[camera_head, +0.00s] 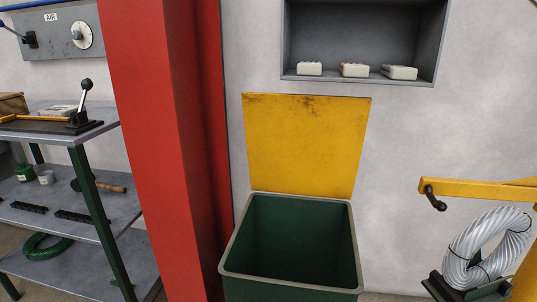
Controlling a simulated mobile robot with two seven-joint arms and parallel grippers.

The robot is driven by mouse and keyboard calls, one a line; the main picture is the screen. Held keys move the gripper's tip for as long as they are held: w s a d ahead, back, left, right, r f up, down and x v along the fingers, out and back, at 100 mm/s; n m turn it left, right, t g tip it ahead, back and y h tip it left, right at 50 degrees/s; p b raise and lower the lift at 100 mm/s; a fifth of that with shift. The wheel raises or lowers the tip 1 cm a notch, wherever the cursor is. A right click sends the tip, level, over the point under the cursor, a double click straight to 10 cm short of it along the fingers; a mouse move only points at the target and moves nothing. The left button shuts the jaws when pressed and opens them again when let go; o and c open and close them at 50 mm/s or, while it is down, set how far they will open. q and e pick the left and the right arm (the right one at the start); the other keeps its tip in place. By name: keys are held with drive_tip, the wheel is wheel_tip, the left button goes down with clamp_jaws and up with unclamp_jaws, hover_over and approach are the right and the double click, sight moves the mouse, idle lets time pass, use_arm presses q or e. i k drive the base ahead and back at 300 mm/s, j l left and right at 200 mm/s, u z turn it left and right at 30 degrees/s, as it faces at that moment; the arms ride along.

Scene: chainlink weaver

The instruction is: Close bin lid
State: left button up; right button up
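A green bin (350,283) with a grey rim stands against the wall at the bottom middle of the head view. Its yellow lid (306,145) is fully raised, upright against the wall behind the bin. The lid has dark scuffs along its top edge. The bin's inside is dark green, and nothing shows in the part I can see. Neither of my grippers is in view.
A red column (165,140) stands left of the bin. Further left is a workbench with shelves (115,216). On the right, a yellow arm (480,188) with a black handle sits above a wire coil (487,248). A wall niche (362,79) holds three small blocks above the lid.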

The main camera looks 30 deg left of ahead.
sight(300, 144)
drive_tip(key=i+l, duration=0.2)
drive_tip(key=i, duration=0.3)
drive_tip(key=i+l, duration=0.2)
drive_tip(key=i, duration=0.3)
drive_tip(key=l+z, duration=0.05)
